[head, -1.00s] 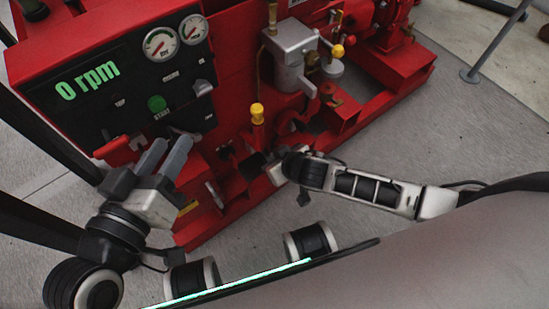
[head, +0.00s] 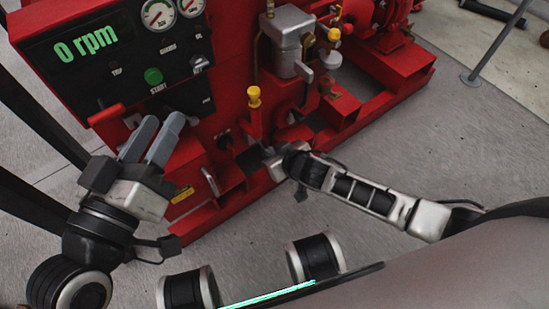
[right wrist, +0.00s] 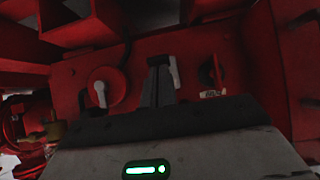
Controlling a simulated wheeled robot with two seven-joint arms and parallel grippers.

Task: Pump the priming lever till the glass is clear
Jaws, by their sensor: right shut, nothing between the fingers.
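A lever with a yellow knob (head: 254,97) stands upright on the red pumpset in the middle of the head view; I cannot tell for certain that it is the priming lever. My right gripper (head: 270,158) is low in front of the pumpset, below that knob. In the right wrist view its fingers (right wrist: 158,82) are shut with nothing between them, facing a red panel. My left gripper (head: 160,122) is open and empty in front of the control panel's lower edge. I cannot make out the glass or its state.
The black control panel (head: 128,65) reads 0 rpm and carries gauges and a green button (head: 153,76). A grey metal box (head: 288,38) and a second yellow knob (head: 334,35) are to the right. The red base frame (head: 385,88) extends right.

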